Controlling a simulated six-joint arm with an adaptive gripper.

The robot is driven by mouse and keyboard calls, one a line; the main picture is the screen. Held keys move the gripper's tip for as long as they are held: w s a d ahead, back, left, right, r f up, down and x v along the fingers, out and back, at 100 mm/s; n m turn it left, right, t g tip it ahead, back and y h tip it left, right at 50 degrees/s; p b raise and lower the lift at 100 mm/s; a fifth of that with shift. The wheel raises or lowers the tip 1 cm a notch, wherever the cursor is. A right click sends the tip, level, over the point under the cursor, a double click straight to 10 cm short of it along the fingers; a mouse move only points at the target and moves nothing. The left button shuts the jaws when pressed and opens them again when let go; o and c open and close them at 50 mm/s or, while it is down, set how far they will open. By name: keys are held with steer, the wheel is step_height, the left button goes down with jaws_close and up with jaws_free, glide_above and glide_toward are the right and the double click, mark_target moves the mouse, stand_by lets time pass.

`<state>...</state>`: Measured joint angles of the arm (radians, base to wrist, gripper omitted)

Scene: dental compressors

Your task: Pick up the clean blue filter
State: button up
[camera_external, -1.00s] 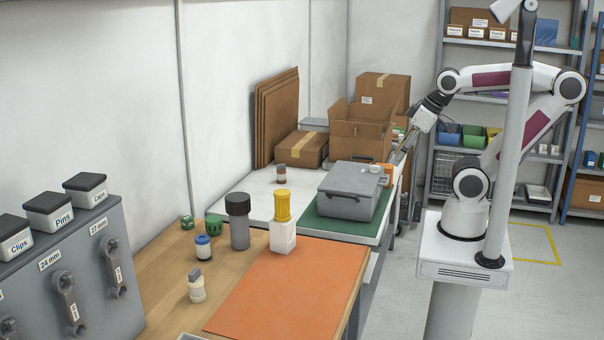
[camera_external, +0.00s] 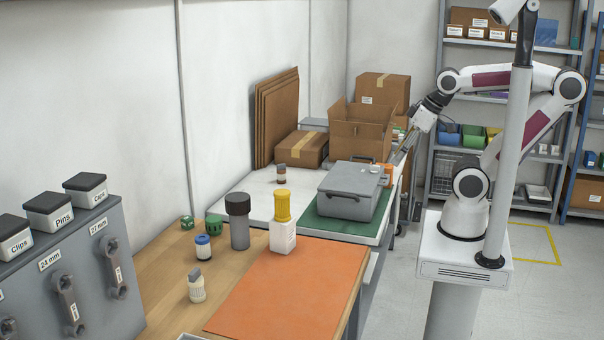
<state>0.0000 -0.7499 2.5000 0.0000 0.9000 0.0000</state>
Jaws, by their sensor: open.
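A small white cylinder with a blue top (camera_external: 203,247) stands upright on the wooden bench top, left of the orange mat; it is the only blue-marked filter-like item I see there. Whether it is clean is too small to tell. My gripper (camera_external: 397,160) is far from it, on the far side of the grey case, pointing down and left. It is open, though its fingertips are small and hard to make out. An orange-and-white item (camera_external: 387,175) is close to it; I cannot tell whether they touch.
Near the blue-topped cylinder stand a dark-lidded grey canister (camera_external: 239,222), a yellow-topped white bottle (camera_external: 282,222), green parts (camera_external: 214,225) and a ribbed cream piece (camera_external: 196,286). A grey case (camera_external: 347,190) sits on a green mat (camera_external: 322,225). The orange mat (camera_external: 290,293) is mostly bare.

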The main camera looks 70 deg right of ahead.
steer(key=shift+w, duration=0.1)
steer(key=shift+c, duration=0.4)
stand_by(0.3)
